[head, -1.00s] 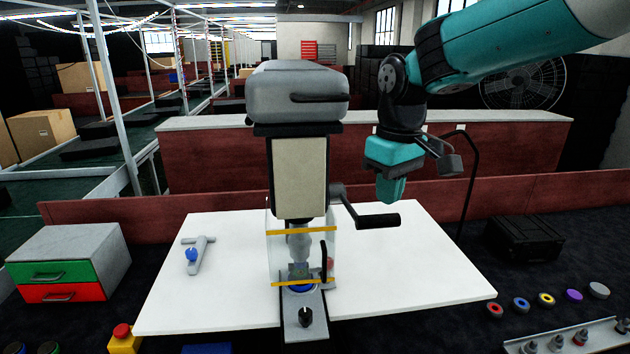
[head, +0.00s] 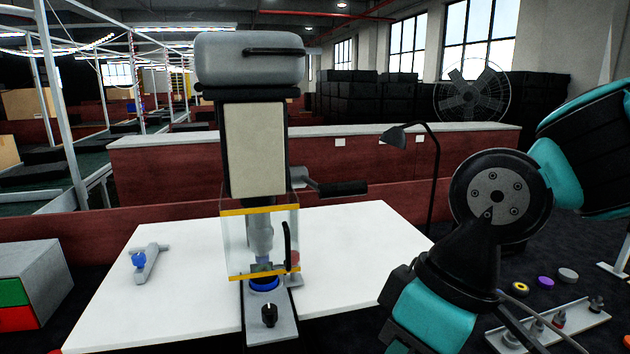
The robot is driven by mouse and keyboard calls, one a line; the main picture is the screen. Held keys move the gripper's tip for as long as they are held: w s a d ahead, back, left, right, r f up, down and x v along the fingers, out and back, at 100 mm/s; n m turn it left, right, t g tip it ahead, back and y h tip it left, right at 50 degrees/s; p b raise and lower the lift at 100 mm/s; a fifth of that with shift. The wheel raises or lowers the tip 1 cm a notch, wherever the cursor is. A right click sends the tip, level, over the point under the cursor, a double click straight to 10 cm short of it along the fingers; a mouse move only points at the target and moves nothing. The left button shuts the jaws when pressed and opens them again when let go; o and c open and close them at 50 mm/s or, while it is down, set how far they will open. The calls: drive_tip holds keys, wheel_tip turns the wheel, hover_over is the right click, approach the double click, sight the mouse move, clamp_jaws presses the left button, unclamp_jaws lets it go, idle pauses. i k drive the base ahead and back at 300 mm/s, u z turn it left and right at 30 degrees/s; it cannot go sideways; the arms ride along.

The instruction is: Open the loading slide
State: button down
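The loading slide appears to be the grey metal plate (head: 284,327) that sticks out toward me at the foot of the grey press (head: 250,58). A black knob (head: 269,314) stands on its front end. A blue round piece (head: 264,284) sits at the plate's back part, below the press tool. A clear guard (head: 238,245) with yellow edges and a black handle (head: 287,246) surrounds the tool. My gripper (head: 425,322) is at the lower right, right of the plate and apart from it. Its fingertips are cut off or hidden, so its opening does not show.
A grey T-shaped tool (head: 149,262) with a blue part lies on the white table (head: 190,300) at left. The press's crank handle (head: 342,188) juts out to the right. A drawer box (head: 42,272) stands at far left. The table right of the press is clear.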

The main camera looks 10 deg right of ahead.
sight(269, 318)
drive_tip(key=k, duration=1.25)
drive_tip(key=u, duration=0.55)
drive_tip(key=i, duration=0.45)
drive_tip(key=u, duration=0.5)
drive_tip(key=i, duration=0.65)
